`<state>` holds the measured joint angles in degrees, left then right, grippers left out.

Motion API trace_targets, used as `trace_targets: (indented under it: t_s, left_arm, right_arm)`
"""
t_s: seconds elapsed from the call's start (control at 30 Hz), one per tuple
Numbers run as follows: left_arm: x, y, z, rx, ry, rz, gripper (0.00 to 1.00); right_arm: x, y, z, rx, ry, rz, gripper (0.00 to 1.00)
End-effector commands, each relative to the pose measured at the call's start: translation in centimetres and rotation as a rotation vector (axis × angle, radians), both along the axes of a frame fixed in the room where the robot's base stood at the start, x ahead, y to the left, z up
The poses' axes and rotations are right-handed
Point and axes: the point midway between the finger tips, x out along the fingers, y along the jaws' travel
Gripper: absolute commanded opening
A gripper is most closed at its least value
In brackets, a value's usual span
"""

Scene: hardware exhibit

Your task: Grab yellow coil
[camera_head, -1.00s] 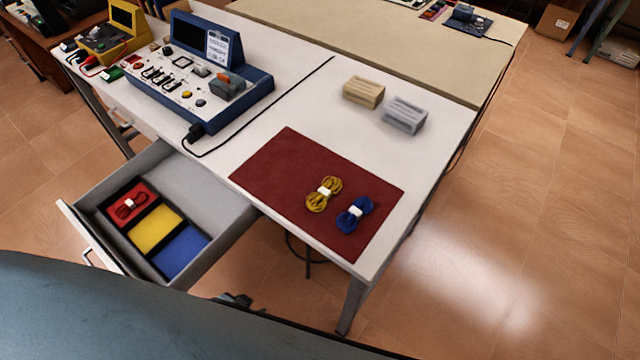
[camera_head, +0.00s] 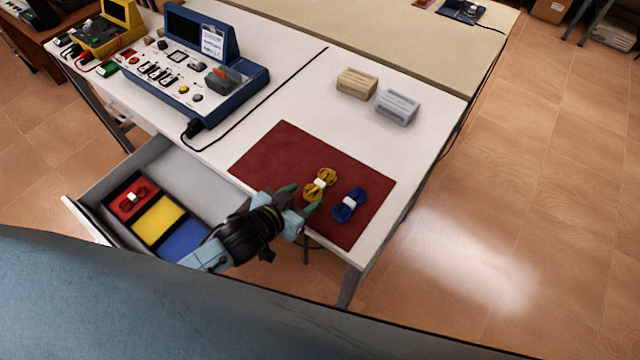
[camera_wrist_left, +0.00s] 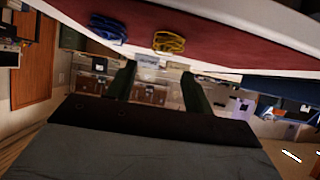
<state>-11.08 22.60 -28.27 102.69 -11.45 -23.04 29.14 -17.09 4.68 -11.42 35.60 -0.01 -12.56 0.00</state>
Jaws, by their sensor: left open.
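The yellow coil (camera_head: 320,184), tied with a white band, lies on the dark red mat (camera_head: 275,150) on the white table. The blue coil (camera_head: 350,204) lies just right of it. My left gripper (camera_head: 301,198) is open and empty at the mat's front edge, its fingers pointing toward the yellow coil but apart from it. In the left wrist view the yellow coil (camera_wrist_left: 169,42) and blue coil (camera_wrist_left: 108,28) show at the top, above the open fingers (camera_wrist_left: 158,90). My right gripper is not in view.
An open drawer (camera_head: 185,170) at the left holds a tray with a red coil (camera_head: 133,198) in its red compartment; the yellow (camera_head: 158,221) and blue (camera_head: 184,242) ones are empty. A beige block (camera_head: 357,83), a grey block (camera_head: 397,106) and a blue console (camera_head: 200,75) stand behind.

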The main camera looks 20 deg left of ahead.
Motion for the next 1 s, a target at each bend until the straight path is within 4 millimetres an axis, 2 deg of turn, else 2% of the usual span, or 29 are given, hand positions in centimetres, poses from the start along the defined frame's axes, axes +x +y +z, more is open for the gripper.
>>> trace_targets:
  t_s: [0.1,0.33,0.63,0.97,1.0]
  left_arm:
    - [1.5,-0.5,-0.9,0.000,-0.001,0.001,0.52]
    - [2.7,-0.8,-1.6,0.001,0.000,0.000,0.52]
    - [6.1,-1.5,-3.6,0.001,0.000,0.000,0.52]
    - [6.6,-1.7,-3.8,0.000,0.000,-0.001,0.52]
    - [6.6,-1.7,-3.8,0.001,0.001,0.000,0.48]
  right_arm:
    - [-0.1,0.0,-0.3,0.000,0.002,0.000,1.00]
    - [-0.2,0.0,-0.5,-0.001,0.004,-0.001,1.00]
    - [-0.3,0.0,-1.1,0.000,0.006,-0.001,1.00]
    - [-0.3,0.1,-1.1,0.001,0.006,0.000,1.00]
    - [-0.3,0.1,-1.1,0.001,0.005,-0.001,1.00]
